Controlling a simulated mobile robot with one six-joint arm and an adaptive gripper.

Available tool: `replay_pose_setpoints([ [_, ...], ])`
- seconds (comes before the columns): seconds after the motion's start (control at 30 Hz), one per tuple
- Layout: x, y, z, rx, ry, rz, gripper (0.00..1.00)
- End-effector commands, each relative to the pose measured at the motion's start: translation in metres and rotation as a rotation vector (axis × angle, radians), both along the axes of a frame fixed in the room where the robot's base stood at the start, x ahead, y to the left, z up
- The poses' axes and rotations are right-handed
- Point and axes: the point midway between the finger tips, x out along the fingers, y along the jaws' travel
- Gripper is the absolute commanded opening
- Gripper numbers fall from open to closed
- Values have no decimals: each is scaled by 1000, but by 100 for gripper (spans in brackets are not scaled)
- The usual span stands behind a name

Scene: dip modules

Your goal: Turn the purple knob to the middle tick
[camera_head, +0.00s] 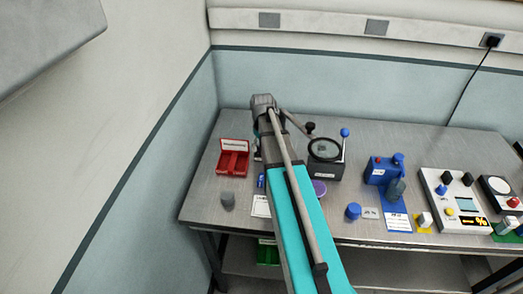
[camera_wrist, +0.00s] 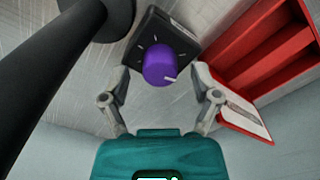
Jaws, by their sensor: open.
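The purple knob (camera_wrist: 158,62) stands on a dark box (camera_wrist: 183,40) in the wrist view, with several pale tick marks on the face around it. A white pointer line on the knob points to the lower right of the picture. My gripper (camera_wrist: 160,75) is open, with one finger to the left and one to the right of the knob. Whether either finger touches the knob, I cannot tell. In the head view my arm hides the knob, and the fingers are not clearly visible there.
An open red box (camera_head: 233,172) lies close to the dark box, left of my arm in the head view. A round-faced device (camera_head: 325,150) stands right of my arm. A blue device (camera_head: 378,172) and a light control panel (camera_head: 455,190) stand farther right. A grey piece (camera_head: 228,199) sits near the front-left edge.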

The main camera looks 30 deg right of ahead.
Motion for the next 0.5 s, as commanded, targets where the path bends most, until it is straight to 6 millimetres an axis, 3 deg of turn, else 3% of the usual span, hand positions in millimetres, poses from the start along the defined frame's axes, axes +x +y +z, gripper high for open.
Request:
replay_pose_setpoints([
  [0.5,0,0,-5,0,0,0,79],
])
